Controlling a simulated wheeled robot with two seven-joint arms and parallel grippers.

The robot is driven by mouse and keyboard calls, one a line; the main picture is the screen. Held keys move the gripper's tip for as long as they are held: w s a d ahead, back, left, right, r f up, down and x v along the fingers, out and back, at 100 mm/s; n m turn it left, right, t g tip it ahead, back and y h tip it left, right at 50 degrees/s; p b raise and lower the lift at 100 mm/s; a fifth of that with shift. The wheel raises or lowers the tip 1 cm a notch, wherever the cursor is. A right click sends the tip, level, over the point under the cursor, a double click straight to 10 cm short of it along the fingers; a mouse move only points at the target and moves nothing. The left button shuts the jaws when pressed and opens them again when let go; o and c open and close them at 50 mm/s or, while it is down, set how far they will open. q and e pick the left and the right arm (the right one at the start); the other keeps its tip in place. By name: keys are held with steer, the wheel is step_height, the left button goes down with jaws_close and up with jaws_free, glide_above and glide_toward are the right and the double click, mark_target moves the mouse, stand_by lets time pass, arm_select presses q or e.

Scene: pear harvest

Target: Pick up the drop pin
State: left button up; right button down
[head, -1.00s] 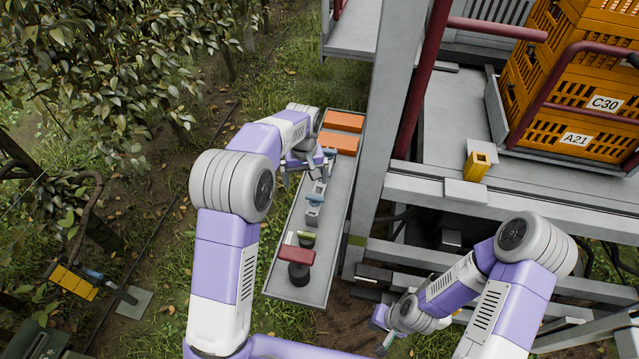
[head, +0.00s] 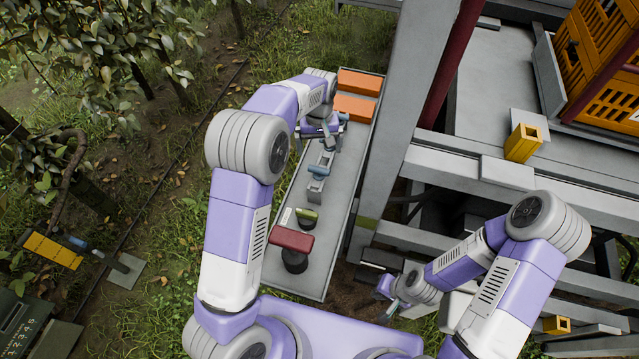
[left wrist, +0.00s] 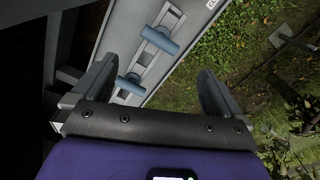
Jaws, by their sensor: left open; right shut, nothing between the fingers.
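Two blue-handled pins, which I take to be drop pins, sit in a grey slotted rack on the long grey tray (head: 345,190). In the head view the nearer pin (head: 318,169) is clear of my left gripper (head: 320,131); the farther pin (head: 343,117) is beside it. In the left wrist view one blue handle (left wrist: 160,40) lies ahead between the fingers and the other (left wrist: 130,84) is close to the left finger. My left gripper is open and empty over the tray. My right gripper (head: 390,304) is shut and empty, low beside the metal frame.
The tray also holds orange boxes (head: 358,82) at its far end, and a red-topped tool (head: 291,240) and a green-topped piece (head: 307,217) at its near end. A grey post (head: 405,110) stands right of the tray. Orange crates (head: 605,70) stand on the platform.

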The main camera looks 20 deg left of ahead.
arm_select(q)
steer(key=b, duration=0.6)
glide_above(319, 177)
steer(key=w, duration=0.1)
step_height(319, 177, down, 8)
steer(key=shift+a+f, duration=0.1)
steer(key=shift+f, duration=0.05)
step_height(319, 177, down, 8)
steer(key=shift+r+b, duration=0.25)
steer(key=shift+b, duration=0.6)
steer(key=shift+r, duration=0.1)
steer(key=c, duration=1.5)
arm_select(e)
step_height(319, 177, down, 10)
steer(key=shift+r, duration=0.15)
